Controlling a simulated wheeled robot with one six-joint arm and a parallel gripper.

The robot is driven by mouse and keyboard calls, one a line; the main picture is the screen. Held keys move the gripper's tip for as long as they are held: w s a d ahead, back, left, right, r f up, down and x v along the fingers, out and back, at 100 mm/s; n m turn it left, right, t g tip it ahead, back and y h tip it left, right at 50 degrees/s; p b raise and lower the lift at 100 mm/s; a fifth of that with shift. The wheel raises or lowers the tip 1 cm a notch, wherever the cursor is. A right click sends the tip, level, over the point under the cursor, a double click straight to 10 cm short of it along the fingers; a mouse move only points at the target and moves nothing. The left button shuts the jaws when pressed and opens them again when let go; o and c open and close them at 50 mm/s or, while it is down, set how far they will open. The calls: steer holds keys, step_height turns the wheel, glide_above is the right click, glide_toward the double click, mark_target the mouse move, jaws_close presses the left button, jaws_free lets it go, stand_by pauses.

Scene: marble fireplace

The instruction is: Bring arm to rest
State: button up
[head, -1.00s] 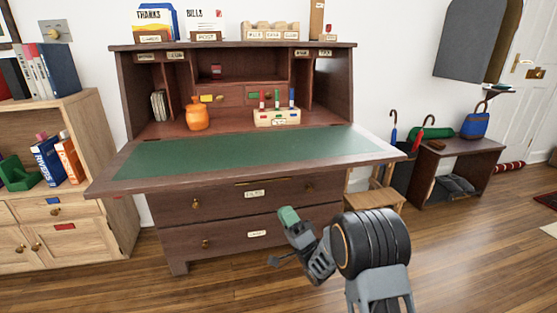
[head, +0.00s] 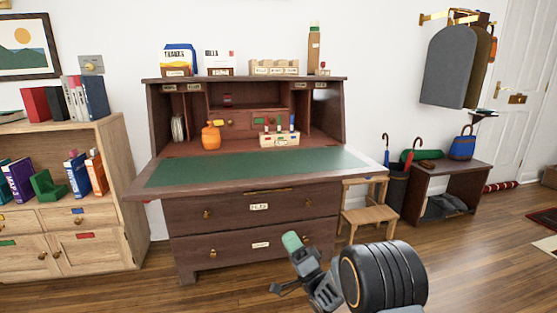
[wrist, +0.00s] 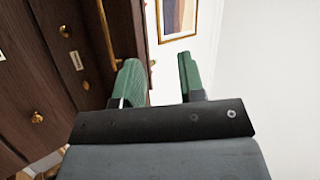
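My gripper (head: 292,242) shows in the head view low in front of the desk's lower drawers, on my folded arm. In the wrist view its two green-padded fingers (wrist: 158,80) stand apart with nothing between them. The wooden writing desk (head: 310,205) stands beyond it, with its green writing surface (head: 250,169) folded out. In the wrist view the desk's dark front (wrist: 60,85) fills the left side, with brass knobs and pale labels. The gripper looks apart from the desk.
A light wood bookcase (head: 110,190) stands at left. A small wooden stool (head: 368,215) is right of the desk, then an umbrella stand (head: 396,190) and a dark bench (head: 445,178). An orange jar (head: 211,136) stands on the desk. The floor in front is clear.

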steer(key=d+r+g+h+p, duration=0.2)
steer(key=d+r+h+p, duration=0.2)
steer(key=r+h+p, duration=0.6)
steer(key=d+r+g+h+p, duration=0.2)
steer(key=d+r+h+p, duration=0.25)
steer(key=r+p, duration=0.9)
steer(key=s+d+r+n+g+h+p, duration=0.1)
steer(key=s+r+g+p, duration=0.3)
steer(key=s, duration=0.4)
steer(key=s+d+r+n+g+h+p, duration=0.1)
steer(key=s+d+r+g+p, duration=0.1)
steer(key=s+r+p, duration=0.3)
steer(key=s+d+r+n+g+h+p, duration=0.1)
steer(key=s+r+n+g+p, duration=0.1)
steer(key=s+r+g+p, duration=0.2)
steer(key=s+g+p, duration=0.1)
steer(key=s+p, duration=0.2)
steer(key=s, duration=0.4)
steer(key=shift+s+d+r+g+p, duration=0.15)
steer(key=shift+s+r+g+p, duration=0.15)
steer(key=shift+s+r, duration=0.05)
